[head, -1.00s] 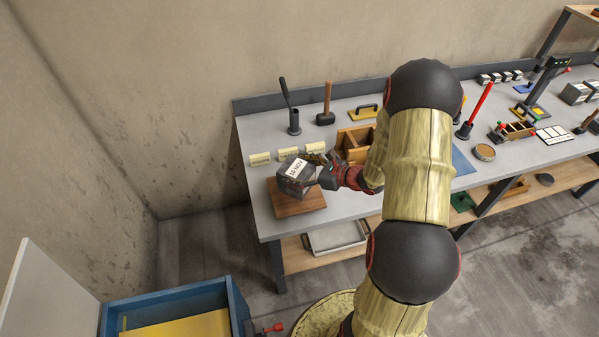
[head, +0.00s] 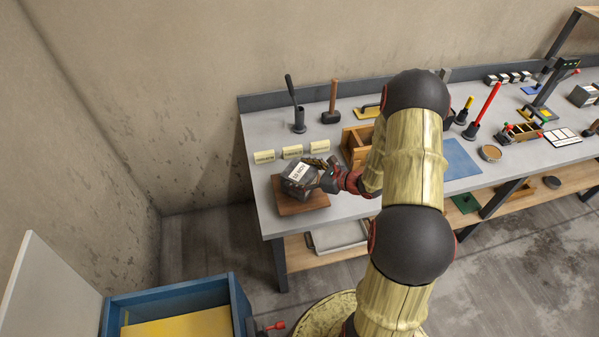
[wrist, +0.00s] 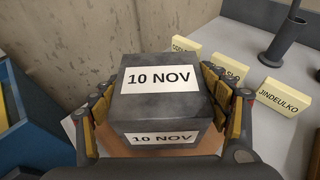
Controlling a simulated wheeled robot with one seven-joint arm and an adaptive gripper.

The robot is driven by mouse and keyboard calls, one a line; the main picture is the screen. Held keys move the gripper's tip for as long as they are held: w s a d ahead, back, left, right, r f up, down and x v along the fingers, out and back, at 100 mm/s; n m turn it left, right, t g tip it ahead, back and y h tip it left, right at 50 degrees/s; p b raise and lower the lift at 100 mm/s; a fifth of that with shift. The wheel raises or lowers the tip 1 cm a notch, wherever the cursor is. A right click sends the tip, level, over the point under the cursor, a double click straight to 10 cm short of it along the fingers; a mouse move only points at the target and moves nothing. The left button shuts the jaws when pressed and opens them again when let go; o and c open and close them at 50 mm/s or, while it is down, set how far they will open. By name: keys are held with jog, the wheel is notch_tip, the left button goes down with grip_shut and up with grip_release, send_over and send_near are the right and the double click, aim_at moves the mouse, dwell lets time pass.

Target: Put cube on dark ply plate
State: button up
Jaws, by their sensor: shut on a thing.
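The dark grey cube (head: 297,181) has white labels reading "10 NOV". It also fills the middle of the wrist view (wrist: 160,106). My gripper (head: 318,176) is shut on the cube, with a yellow-padded finger on each side of it in the wrist view (wrist: 162,104). The dark ply plate (head: 313,200) is a brown square board on the left end of the grey bench. The cube is over the plate and hides much of it. I cannot tell whether the cube's underside touches the plate.
Several cream name blocks (head: 292,152) stand just behind the plate. A wooden box (head: 352,143) is to the right, near my arm. A mallet (head: 332,104) and a black holder (head: 299,122) stand farther back. A blue bin (head: 240,305) is below the bench at front left.

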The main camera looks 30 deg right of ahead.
jog(key=shift+w+d+r, duration=0.1)
jog(key=shift+w+r, duration=0.05)
jog(key=shift+r, duration=0.05)
jog(key=o, duration=2.1)
jog(key=shift+s+f, duration=0.2)
jog(key=shift+c, duration=0.2)
jog(key=shift+r, duration=0.1)
